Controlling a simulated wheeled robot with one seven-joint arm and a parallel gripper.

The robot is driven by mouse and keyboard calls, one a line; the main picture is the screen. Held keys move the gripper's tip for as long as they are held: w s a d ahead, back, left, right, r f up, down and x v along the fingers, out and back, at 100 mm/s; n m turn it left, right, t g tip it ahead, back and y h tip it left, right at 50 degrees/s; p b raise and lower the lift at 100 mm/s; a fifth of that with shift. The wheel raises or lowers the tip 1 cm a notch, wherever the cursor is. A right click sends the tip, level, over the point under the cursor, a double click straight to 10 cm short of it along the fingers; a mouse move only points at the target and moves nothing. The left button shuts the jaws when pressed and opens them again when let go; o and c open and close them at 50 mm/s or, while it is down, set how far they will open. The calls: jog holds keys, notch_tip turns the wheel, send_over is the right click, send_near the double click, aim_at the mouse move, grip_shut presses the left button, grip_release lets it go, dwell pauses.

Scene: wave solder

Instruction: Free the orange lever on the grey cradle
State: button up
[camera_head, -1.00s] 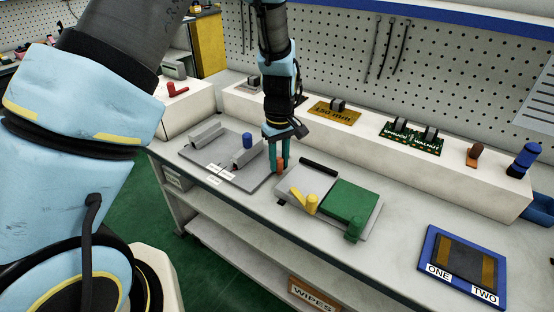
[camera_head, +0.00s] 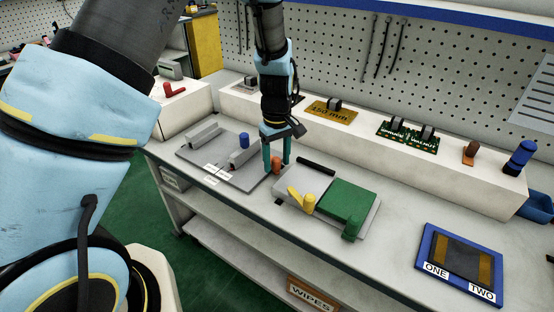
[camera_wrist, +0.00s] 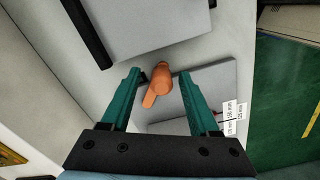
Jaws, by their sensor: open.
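The orange lever (camera_head: 276,165) stands at the right edge of the grey cradle (camera_head: 199,164), on the side facing the neighbouring grey plate. In the wrist view the orange lever (camera_wrist: 158,84) shows a round knob and an arm. My gripper (camera_head: 277,164) points down at the lever with its teal fingers apart. In the wrist view my gripper (camera_wrist: 157,77) has one finger on each side of the lever, with a visible gap to each. The grey cradle (camera_wrist: 206,88) lies below the lever there. The lever's foot is partly hidden in the head view.
A grey plate (camera_head: 300,180) with a yellow lever (camera_head: 301,201), a black bar and a green block (camera_head: 348,199) stands just right of the cradle. A blue tray (camera_head: 461,264) lies at the right.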

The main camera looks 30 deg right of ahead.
aim_at(277, 158)
notch_tip(277, 158, up, 11)
jog(key=b, duration=0.2)
jog(key=shift+f, duration=0.1)
dwell(0.5)
jog(key=a+r+m+t, duration=0.1)
jog(key=a+m, duration=0.1)
jog(key=a, duration=3.2)
jog(key=shift+s+a+r+t, duration=0.3)
jog(key=shift+s+r, duration=0.1)
jog(key=shift+s, duration=0.05)
jog(key=shift+d, duration=0.1)
